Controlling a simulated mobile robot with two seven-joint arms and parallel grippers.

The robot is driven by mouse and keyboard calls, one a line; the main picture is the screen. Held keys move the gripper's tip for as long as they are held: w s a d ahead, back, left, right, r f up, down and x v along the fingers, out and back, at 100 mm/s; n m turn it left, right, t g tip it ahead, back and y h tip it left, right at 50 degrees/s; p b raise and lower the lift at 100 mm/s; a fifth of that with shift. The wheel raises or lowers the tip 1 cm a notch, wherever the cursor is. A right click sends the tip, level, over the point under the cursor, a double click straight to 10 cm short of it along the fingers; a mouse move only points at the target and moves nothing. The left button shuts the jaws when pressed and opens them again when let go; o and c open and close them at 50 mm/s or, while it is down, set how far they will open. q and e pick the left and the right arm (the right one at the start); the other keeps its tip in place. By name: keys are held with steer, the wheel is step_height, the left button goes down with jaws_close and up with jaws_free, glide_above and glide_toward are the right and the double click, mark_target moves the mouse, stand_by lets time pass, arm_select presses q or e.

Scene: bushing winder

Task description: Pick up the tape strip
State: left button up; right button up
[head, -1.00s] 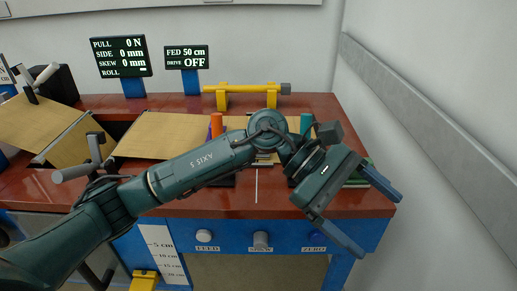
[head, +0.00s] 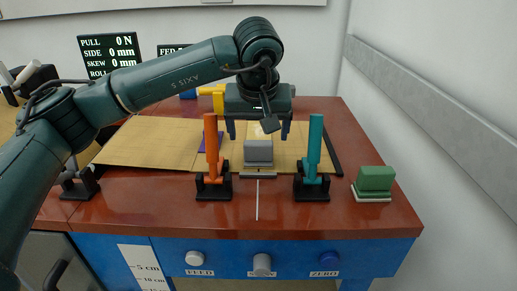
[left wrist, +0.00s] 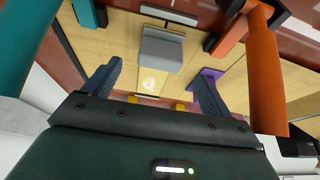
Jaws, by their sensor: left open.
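My left gripper (head: 258,131) points down over the tan sheet (head: 155,142), its two fingers wide apart with nothing between them. In the left wrist view the open fingers (left wrist: 156,76) frame a small pale patch (left wrist: 150,83) on the sheet. This patch may be the tape strip, but I cannot tell for sure. The patch also shows between the fingers in the head view (head: 259,129). A grey block (head: 258,152) stands just in front of the gripper. My right gripper is not in view.
An upright orange handle (head: 212,142) and teal handle (head: 314,147) flank the grey block. A green block (head: 374,180) sits at the right. The red tabletop's (head: 150,208) front is mostly clear.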

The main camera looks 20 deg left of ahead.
mark_target(258, 144)
arm_select(q)
steer(key=x, duration=0.6)
steer(key=shift+f, duration=0.4)
steer(key=c, duration=1.1)
steer(key=shift+r, duration=0.1)
